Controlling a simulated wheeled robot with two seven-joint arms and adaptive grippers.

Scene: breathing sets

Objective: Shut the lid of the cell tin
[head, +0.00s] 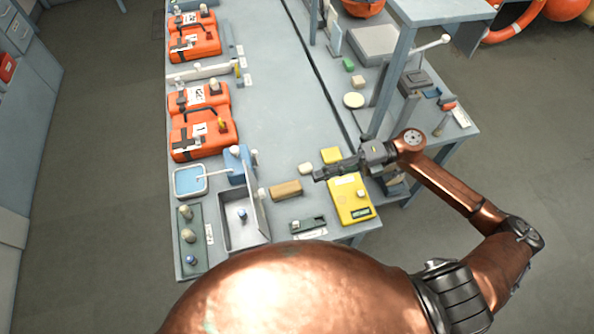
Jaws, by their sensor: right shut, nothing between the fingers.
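The cell tin seems to be the open grey box (228,237) at the near left of the table. Its lid (256,193) stands up along its right side. A small dark blue and white piece (242,214) shows inside the tin. My right gripper (318,175) is shut and empty. It points left, above the table and to the right of the lid, apart from it. My left gripper is not in view.
A tan block (286,190) lies between lid and gripper. A blue-lined tray (190,182) and a grey-green tray (192,255) stand left. Orange breathing sets (202,135) line the left edge; the table's middle is clear.

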